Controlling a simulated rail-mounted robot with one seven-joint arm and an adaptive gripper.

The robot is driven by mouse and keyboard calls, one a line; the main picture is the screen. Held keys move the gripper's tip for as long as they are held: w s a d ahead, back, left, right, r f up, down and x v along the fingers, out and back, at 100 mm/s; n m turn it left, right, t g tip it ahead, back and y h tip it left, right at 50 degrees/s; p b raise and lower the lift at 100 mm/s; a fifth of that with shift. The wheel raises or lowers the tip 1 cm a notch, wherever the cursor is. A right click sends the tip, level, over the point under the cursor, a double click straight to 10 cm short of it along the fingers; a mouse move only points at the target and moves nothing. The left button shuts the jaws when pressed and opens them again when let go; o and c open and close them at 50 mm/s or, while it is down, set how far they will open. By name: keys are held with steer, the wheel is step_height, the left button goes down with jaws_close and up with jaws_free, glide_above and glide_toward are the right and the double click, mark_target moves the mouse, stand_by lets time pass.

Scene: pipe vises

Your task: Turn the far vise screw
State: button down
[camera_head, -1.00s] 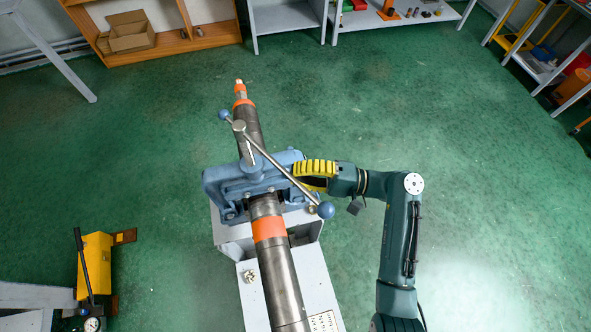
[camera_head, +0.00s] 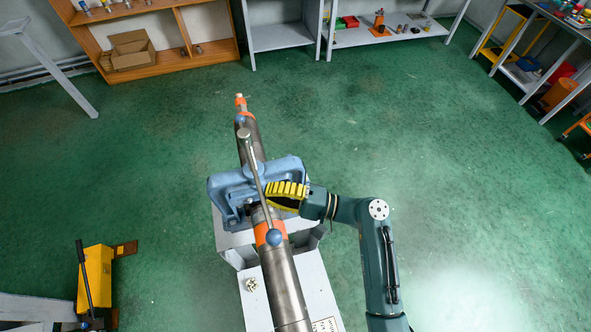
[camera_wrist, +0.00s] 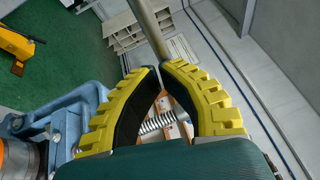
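The vise is a blue clamp (camera_head: 232,190) around a dark pipe (camera_head: 283,285); its edge also shows at the left of the wrist view (camera_wrist: 75,115). Its screw (camera_head: 247,152) carries a grey handle bar (camera_head: 254,170) with a blue ball (camera_head: 273,237) on its near end. The bar lies nearly along the pipe, above it. My gripper (camera_head: 270,201) comes in from the right with its yellow fingers at the bar. In the wrist view the fingertips (camera_wrist: 160,68) close in around the bar (camera_wrist: 148,25); the contact itself is partly hidden.
A grey stand (camera_head: 312,283) supports the vise and pipe. A yellow hand-pump-like device (camera_head: 95,272) stands at lower left. Shelves (camera_head: 160,45) line the back wall, and more stand at right. The green floor around the stand is largely clear.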

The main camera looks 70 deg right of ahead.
stand_by(0.4)
steer(key=a+b+v, duration=0.1)
steer(key=b+v, duration=0.3)
steer(key=v, duration=0.9)
steer(key=d+r+g+h+b, duration=0.2)
steer(key=d+r+h, duration=0.1)
steer(key=h, duration=0.1)
steer(key=w+a+h+p, duration=0.1)
steer(key=w+a, duration=0.2)
steer(key=w, duration=0.9)
steer(key=shift+a+g+h, duration=0.3)
steer(key=shift+a, duration=0.05)
